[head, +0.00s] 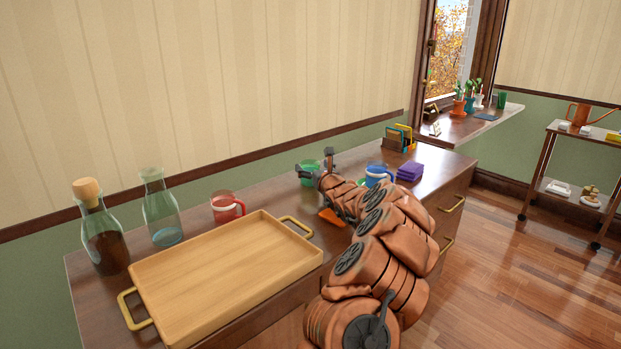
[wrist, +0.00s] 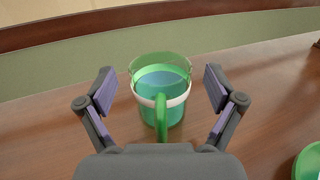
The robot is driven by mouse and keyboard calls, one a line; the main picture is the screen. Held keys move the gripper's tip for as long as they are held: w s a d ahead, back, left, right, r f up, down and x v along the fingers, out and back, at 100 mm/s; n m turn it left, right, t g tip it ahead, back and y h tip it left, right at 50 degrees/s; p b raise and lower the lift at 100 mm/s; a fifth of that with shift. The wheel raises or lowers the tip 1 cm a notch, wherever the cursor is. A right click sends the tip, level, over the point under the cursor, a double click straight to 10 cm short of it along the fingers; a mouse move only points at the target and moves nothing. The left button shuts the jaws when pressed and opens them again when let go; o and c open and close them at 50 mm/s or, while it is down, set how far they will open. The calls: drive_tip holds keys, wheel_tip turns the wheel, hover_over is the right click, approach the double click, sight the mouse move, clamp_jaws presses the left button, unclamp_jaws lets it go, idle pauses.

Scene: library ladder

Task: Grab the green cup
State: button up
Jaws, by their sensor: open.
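A green cup (wrist: 161,110) with a pale band and a green handle stands upright on the wooden cabinet top in the wrist view. The handle points toward my wrist. My gripper (wrist: 161,88) is open, with one finger on each side of the cup and a visible gap to both. In the head view the green cup (head: 309,172) is partly hidden behind my gripper (head: 318,168) and stands toward the wall.
A red mug (head: 226,207), a wooden tray (head: 225,275) with brass handles and two glass bottles are to the left. The wall is behind. Another green thing (wrist: 309,163) shows at the wrist view's right edge.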

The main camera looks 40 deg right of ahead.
drive_tip(key=shift+x, duration=1)
drive_tip(key=c, duration=1.3)
